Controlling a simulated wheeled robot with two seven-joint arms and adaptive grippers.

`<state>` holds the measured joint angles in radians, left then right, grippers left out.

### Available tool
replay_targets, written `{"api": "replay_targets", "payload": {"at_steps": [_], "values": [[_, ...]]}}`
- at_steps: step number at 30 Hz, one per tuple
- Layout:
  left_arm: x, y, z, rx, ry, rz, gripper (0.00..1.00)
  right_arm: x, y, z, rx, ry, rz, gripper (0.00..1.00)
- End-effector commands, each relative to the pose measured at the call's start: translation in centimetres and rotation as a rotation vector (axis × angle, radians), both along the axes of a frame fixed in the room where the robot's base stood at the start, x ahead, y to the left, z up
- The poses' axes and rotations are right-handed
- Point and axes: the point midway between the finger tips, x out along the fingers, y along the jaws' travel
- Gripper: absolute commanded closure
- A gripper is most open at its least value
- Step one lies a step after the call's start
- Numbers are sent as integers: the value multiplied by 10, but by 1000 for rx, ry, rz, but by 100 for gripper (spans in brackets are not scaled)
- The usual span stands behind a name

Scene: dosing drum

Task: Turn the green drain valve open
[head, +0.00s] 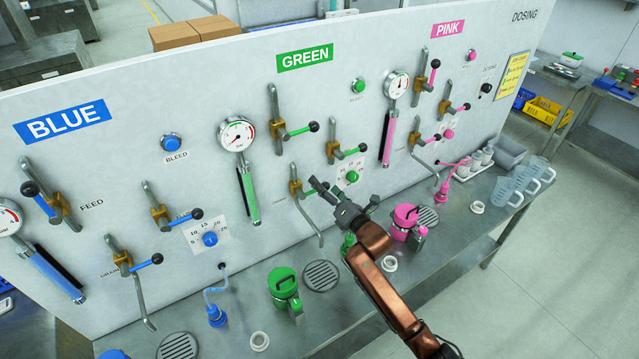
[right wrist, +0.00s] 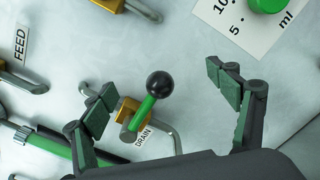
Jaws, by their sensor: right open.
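The green drain valve (head: 296,187) is a brass body low on the panel's green section, with a pipe bending down below it. In the head view its lever points right, partly hidden by my right gripper (head: 341,197). In the right wrist view the drain valve (right wrist: 129,111) has a green lever (right wrist: 145,110) ending in a black ball (right wrist: 160,84), above a DRAIN label (right wrist: 145,137). My right gripper (right wrist: 163,82) is open, its fingers on either side of the ball, apart from it. My left gripper is out of view.
A green feed valve (head: 277,128) sits above, and another green-levered valve (head: 334,152) is to the right. A green dial (head: 352,177) is close to my right gripper. The steel bench below holds a green pot (head: 283,284) and a pink pot (head: 405,216).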

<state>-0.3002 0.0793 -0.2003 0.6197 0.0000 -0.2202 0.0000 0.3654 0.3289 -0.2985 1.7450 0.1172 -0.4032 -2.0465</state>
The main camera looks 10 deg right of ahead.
Motion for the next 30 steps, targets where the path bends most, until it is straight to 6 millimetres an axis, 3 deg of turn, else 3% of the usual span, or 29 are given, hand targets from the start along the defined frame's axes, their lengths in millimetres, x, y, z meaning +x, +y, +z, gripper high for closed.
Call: {"api": "replay_targets", "payload": {"at_steps": [30], "values": [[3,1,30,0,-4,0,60,-4,11,34,-1,0,1,19]]}}
